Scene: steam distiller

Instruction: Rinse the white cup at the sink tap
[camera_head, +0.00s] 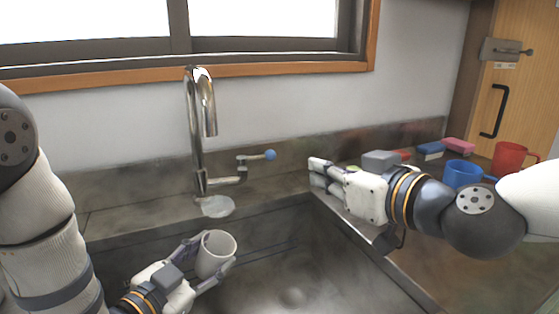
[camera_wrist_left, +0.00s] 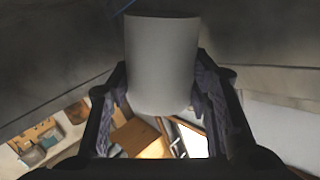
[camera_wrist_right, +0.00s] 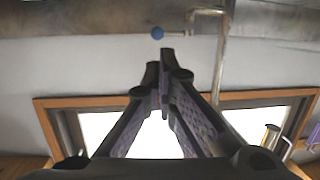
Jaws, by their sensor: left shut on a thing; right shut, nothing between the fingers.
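The white cup (camera_head: 215,253) is held over the sink basin (camera_head: 300,275), mouth up and slightly tilted, below and a little right of the tap spout. My left gripper (camera_head: 218,262) is shut on its sides; the left wrist view shows the cup (camera_wrist_left: 162,62) between the two fingers (camera_wrist_left: 163,95). The chrome tap (camera_head: 195,125) rises behind the sink, with a blue-knobbed lever (camera_head: 268,155) at its right. No water stream shows. My right gripper (camera_head: 315,170) is shut and empty, right of the lever and apart from it. The blue knob also shows in the right wrist view (camera_wrist_right: 157,33).
On the right counter stand a blue cup (camera_head: 462,174) and a red cup (camera_head: 508,158). Behind them lie a pink block (camera_head: 459,145) and a blue block (camera_head: 431,148). A window (camera_head: 265,20) is above the back wall. The basin's right part is clear.

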